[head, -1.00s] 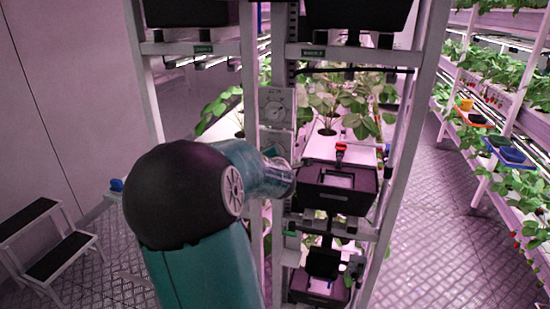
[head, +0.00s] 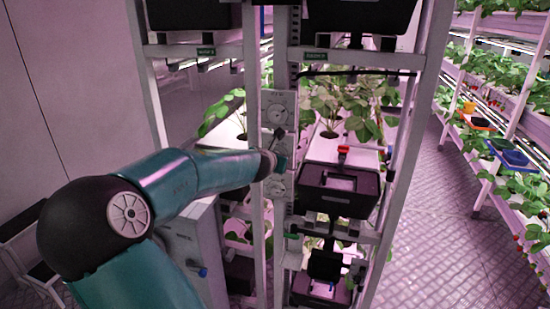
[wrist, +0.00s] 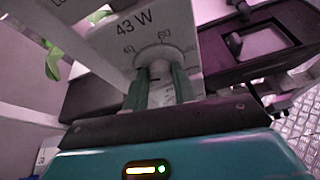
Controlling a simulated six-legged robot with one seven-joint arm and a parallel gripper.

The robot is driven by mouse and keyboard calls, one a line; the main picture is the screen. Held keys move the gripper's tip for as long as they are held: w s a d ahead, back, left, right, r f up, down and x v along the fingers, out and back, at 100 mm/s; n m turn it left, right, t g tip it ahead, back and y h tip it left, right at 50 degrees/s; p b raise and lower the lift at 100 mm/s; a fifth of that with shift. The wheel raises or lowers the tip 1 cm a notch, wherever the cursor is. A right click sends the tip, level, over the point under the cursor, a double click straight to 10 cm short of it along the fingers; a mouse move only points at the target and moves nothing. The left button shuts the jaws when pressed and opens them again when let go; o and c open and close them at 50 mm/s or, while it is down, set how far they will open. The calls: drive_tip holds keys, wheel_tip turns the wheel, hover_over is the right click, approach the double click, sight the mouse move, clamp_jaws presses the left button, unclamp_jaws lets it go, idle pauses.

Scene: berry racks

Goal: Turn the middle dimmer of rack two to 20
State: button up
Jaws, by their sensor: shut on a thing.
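A pale dimmer panel runs down the rack post in the head view, with an upper dial (head: 277,113) and a lower dial (head: 277,187) showing. My gripper (head: 278,158) is at the panel between these two dials and hides what is behind it. In the wrist view, my gripper (wrist: 160,82) has its two green fingers shut on a round pale dimmer knob (wrist: 158,60). The panel face (wrist: 115,38) above the knob reads 43 W. Scale marks 40, 60 and 80 show around the dial. The knob's lower part and pointer are hard to make out.
A black box (head: 312,198) sits on the rack just right of the panel; it also shows in the wrist view (wrist: 218,62). White rack posts (head: 251,100) stand close beside my gripper. Strawberry plants (head: 345,105) grow behind. The patterned floor (head: 430,230) at right is clear.

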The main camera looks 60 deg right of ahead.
drive_tip(key=shift+w+n+g, duration=0.1)
drive_tip(key=shift+n+g, duration=0.4)
drive_tip(key=shift+n, duration=0.1)
drive_tip(key=o, duration=1)
drive_tip(key=shift+f, duration=0.1)
drive_tip(key=shift+a, duration=0.1)
drive_tip(key=v, duration=1.3)
drive_tip(key=shift+a, duration=0.3)
